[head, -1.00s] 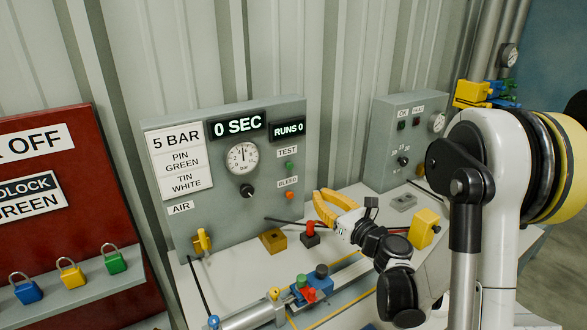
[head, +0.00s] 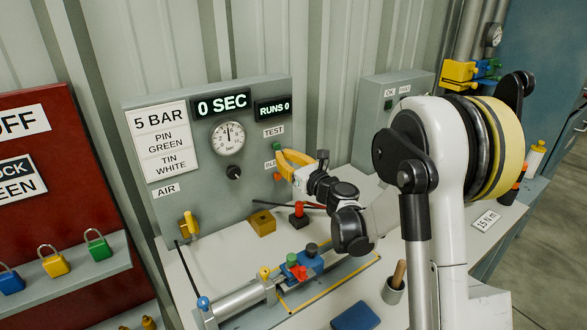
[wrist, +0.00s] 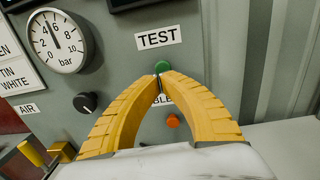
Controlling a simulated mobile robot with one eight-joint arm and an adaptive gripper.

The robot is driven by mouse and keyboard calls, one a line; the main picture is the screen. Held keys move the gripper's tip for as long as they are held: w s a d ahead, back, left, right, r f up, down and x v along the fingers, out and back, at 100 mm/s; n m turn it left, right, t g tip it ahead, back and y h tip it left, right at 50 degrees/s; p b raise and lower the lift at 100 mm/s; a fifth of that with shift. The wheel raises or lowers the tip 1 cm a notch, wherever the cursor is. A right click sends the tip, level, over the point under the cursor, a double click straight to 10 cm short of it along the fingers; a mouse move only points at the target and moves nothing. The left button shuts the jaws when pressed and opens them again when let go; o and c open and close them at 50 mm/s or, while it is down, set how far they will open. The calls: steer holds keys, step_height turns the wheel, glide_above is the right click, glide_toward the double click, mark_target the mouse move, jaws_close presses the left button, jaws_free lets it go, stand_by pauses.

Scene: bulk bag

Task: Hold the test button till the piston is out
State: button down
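The green test button (wrist: 161,66) sits under the TEST label (wrist: 158,37) on the grey panel (head: 250,185); it also shows in the head view (head: 277,146). My gripper (wrist: 162,77) has its yellow fingertips together just below and in front of this button, nothing between them. The head view shows my gripper (head: 279,153) close to the panel. I cannot tell whether the tips touch the button. The piston cylinder (head: 240,303) lies on the bench; I cannot make out its rod clearly. The displays (head: 222,104) read 0 SEC and RUNS 0 (head: 272,108).
An orange bleed button (wrist: 173,122) is below the test button, its label partly covered by my fingers. The gauge (wrist: 59,40) reads about 5 bar. A black knob (wrist: 88,102) and yellow air lever (head: 188,225) are to the left. A red-topped block (head: 298,214) stands below my gripper.

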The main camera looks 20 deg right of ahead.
steer(key=shift+x, duration=1.05)
